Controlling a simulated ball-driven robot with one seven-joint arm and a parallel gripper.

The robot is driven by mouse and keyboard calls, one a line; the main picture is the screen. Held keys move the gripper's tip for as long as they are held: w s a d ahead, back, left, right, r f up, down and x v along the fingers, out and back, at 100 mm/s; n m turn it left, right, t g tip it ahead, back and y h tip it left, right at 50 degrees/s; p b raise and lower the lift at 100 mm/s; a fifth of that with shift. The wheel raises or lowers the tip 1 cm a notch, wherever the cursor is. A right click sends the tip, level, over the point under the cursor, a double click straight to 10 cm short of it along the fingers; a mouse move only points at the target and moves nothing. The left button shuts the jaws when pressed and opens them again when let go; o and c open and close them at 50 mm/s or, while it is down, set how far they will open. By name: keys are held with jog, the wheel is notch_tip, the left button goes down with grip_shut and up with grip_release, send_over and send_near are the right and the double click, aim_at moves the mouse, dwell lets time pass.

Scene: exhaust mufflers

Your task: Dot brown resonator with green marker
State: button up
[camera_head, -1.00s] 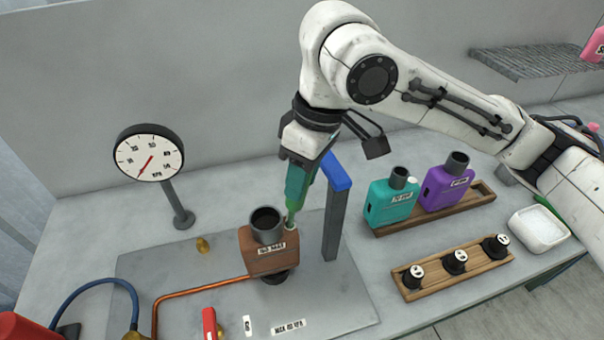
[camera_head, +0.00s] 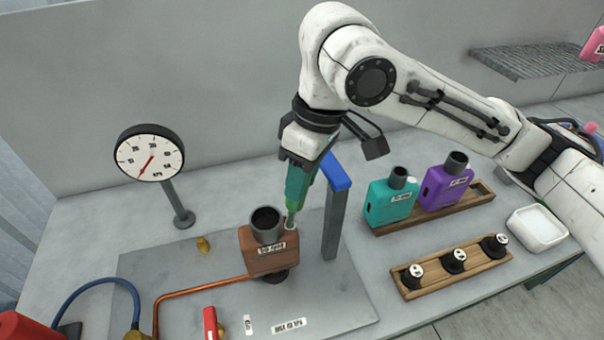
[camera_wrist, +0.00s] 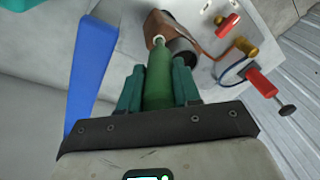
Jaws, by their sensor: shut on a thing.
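The brown resonator (camera_head: 270,255) stands on the grey plate, with a dark open pipe (camera_head: 266,221) on top and a white label on its front. My gripper (camera_head: 297,192) is shut on the green marker (camera_head: 292,208) and holds it tip down at the resonator's top right corner. In the wrist view the green marker (camera_wrist: 158,80) lies between the green fingers of my gripper (camera_wrist: 158,86), its pale tip at the edge of the brown resonator (camera_wrist: 157,25). I cannot tell whether the tip touches, and no green dot shows.
A blue-topped post (camera_head: 336,210) stands close right of my gripper. A dial gauge (camera_head: 149,155) is at left. A copper pipe (camera_head: 200,286) runs to the resonator. Teal (camera_head: 388,205) and purple (camera_head: 444,188) canisters, a rack of black knobs (camera_head: 455,262) and a white dish (camera_head: 537,230) are at right.

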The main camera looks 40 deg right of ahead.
jog(key=shift+r+p, duration=3.2)
jog(key=shift+r, duration=0.25)
